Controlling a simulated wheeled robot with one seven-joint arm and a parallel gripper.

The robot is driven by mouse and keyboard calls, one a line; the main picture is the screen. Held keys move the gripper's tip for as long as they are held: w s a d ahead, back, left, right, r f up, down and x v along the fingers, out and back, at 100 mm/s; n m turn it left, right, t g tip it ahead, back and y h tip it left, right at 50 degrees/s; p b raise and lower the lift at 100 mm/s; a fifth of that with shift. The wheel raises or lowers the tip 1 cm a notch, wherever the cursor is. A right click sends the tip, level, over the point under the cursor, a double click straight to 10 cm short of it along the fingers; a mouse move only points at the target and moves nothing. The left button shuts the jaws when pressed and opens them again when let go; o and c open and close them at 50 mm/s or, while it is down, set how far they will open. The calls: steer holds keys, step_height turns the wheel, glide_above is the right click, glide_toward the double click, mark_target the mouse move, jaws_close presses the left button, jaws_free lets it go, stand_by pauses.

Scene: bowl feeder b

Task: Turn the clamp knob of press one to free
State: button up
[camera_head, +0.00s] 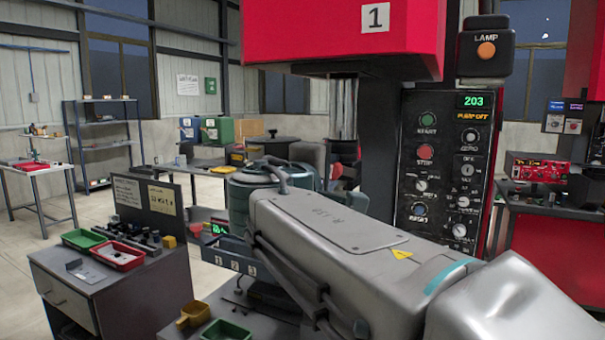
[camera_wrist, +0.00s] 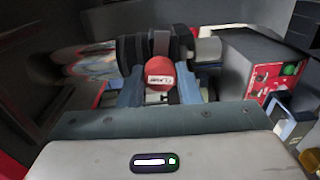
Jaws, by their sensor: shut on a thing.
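The clamp knob (camera_wrist: 160,74) shows in the middle of the wrist view as a red round end with a white label. Which way the knob is turned cannot be told. Press one (camera_head: 345,30) is the red machine with a "1" plate at the top of the head view. In that view my arm hides the knob and my gripper.
A control panel (camera_head: 445,170) with a green "203" display stands right of the press column. A dark cabinet (camera_head: 115,290) with red and green trays is at left. In the wrist view, a grey box with a red face (camera_wrist: 278,82) stands close on the right.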

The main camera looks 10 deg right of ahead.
steer(key=shift+n, duration=1)
steer(key=o, duration=1)
steer(key=shift+c, duration=0.2)
steer(key=shift+a, duration=0.1)
steer(key=b+v, duration=0.1)
steer(key=v, duration=1.2)
steer(key=shift+s+a, duration=0.15)
steer(key=shift+s, duration=0.2)
